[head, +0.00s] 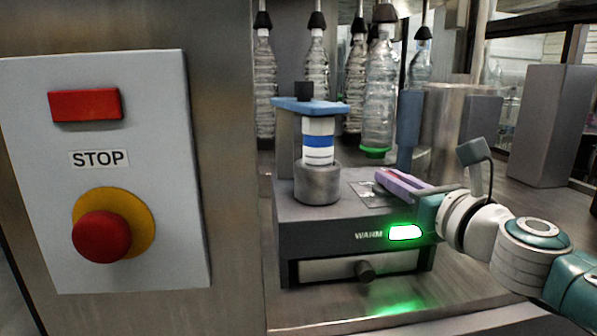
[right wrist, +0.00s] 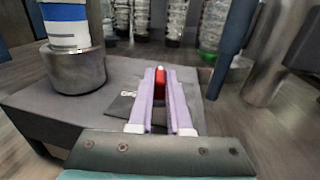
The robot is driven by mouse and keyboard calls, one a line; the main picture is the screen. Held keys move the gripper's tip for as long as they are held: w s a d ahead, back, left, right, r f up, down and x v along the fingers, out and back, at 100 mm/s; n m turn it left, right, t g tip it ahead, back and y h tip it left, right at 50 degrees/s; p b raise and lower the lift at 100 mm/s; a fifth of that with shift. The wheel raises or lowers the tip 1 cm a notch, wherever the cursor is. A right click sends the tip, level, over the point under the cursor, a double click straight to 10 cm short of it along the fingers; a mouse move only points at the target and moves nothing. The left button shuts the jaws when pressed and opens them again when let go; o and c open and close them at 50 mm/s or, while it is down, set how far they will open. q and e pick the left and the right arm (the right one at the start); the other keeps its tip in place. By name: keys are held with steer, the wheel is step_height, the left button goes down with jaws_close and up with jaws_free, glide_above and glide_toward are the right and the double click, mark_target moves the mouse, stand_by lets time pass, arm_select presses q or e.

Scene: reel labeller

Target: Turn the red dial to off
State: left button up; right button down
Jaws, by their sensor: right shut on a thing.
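The red dial (right wrist: 160,83) stands on top of the grey labeller box (head: 325,222), seen between my right fingers in the right wrist view. My right gripper (right wrist: 161,75) has lilac fingers shut on the dial, one on each side. In the head view the right gripper (head: 386,176) reaches in from the right, low over the box top, and its fingers mostly hide the dial. A dark label plate (right wrist: 119,106) lies beside the fingers; its small white marking is too blurred to read. A green lamp (head: 405,233) glows beside the word WARM on the box front. My left gripper is out of view.
A reel with a blue band (head: 318,142) stands in a metal cup (head: 318,184) left of the gripper. Clear bottles (head: 378,100) hang behind. A panel (head: 160,200) with a red STOP button (head: 101,237) is at the left.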

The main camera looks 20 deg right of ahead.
steer(key=shift+d+f+n+y+b, duration=0.2)
steer(key=shift+n+y+b, duration=0.25)
steer(key=shift+y, duration=0.35)
steer(key=n+g+y+b, duration=0.1)
steer(key=n+y+b, duration=0.1)
steer(key=b, duration=0.3)
steer(key=n+g+y+b, duration=0.2)
steer(key=n+y+b, duration=0.1)
steer(key=y+b, duration=0.1)
steer(key=n+g+y+b, duration=0.1)
steer(key=n+y+b, duration=0.2)
steer(key=y+b, duration=0.2)
steer(key=shift+w+d+b, duration=0.2)
steer(key=shift+d+b, duration=0.1)
steer(key=shift+d, duration=0.1)
steer(key=shift+r+n+g+y+b, duration=0.15)
steer(key=shift+n+g+y+b, duration=0.55)
steer(key=shift+b, duration=0.85)
steer(key=c, duration=0.9)
jaws_free()
steer(key=shift+w, duration=0.1)
steer(key=shift+o, duration=0.2)
steer(key=v, duration=1)
steer(key=shift+b, duration=0.4)
